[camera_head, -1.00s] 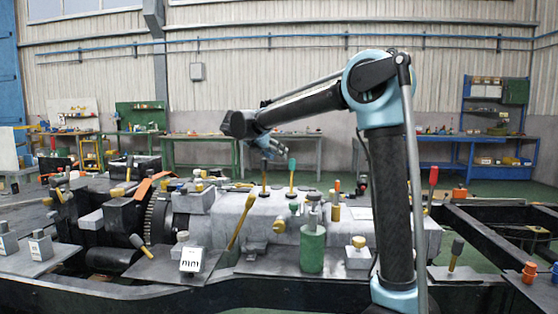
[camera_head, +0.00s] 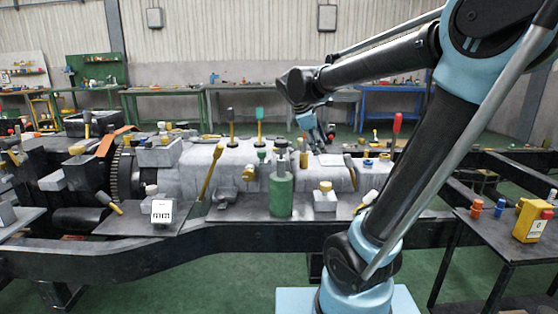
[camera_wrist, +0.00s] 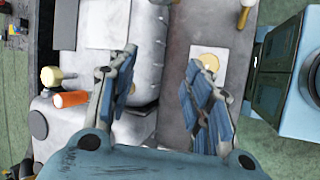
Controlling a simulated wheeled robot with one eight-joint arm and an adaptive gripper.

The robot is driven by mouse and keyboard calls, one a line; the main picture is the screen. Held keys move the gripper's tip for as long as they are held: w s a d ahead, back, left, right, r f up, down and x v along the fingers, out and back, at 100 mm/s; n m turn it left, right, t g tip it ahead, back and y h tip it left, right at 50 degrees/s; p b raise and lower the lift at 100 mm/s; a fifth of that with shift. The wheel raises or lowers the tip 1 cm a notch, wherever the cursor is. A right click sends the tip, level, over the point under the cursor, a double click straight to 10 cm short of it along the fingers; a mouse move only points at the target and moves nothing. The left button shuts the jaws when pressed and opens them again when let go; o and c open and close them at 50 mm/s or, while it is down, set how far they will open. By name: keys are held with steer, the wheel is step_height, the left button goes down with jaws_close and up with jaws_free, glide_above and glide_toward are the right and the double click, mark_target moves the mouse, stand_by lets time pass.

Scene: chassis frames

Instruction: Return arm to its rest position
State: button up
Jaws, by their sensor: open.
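My gripper (camera_head: 318,128) hangs fingers-down over the right part of the grey gearbox on the chassis frame, at the end of my arm. In the wrist view my gripper (camera_wrist: 158,90) shows its two blue-padded fingers spread well apart with nothing between them. Below the fingers are the grey casing (camera_wrist: 150,45) and a flat dark plate (camera_wrist: 182,45). A pale block with a yellow round top (camera_wrist: 208,63) lies beyond the right finger. I cannot tell the exact height of the fingertips above the casing.
A green cylinder (camera_head: 281,194) and a block with a yellow knob (camera_head: 325,200) stand on the near side. A side table (camera_head: 500,238) at right holds a yellow box (camera_head: 533,220). Green floor in front is clear.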

steer(key=s+d+f+m+g+y, duration=0.1)
steer(key=s+d+f+m+y, duration=0.1)
steer(key=s+f+m, duration=0.6)
steer(key=s+d+f+m+y, duration=0.2)
steer(key=s+f+m, duration=0.5)
steer(key=s+f, duration=0.5)
steer(key=s+d, duration=0.1)
steer(key=s, duration=0.1)
steer(key=shift+s+d+m+g+y, duration=0.15)
steer(key=shift+s+m+g+y, duration=0.25)
steer(key=shift+f, duration=0.1)
steer(key=shift+w+f, duration=0.2)
steer(key=shift+w, duration=0.3)
